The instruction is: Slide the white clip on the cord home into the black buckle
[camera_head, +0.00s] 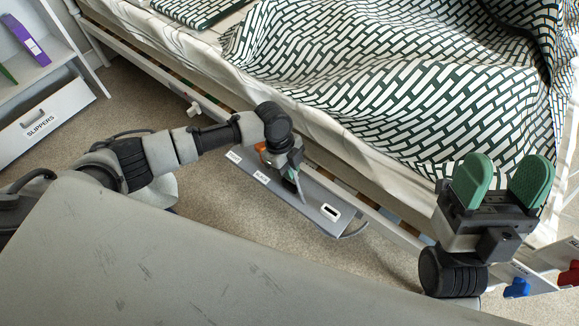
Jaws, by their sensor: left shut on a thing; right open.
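My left gripper (294,178) is shut at the grey board (270,184) beside the bed. A pale sliver (300,191) shows at its fingertips, too small to tell whether it is the white clip. A black piece with a white surround (331,212) sits near the board's right end, just right of the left gripper; I cannot tell if it is the buckle. A thin grey cord-like loop (355,231) shows at that end. My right gripper (503,183) is open and empty, with green pads up, in front of the bed at the right.
The bed with a patterned cover (400,90) fills the back. A drawer labelled SLIPPERS (45,125) and a shelf with a purple box (27,38) stand at the left. Blue (517,288) and red (569,274) items are at the right. Carpet (215,205) is open before the board.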

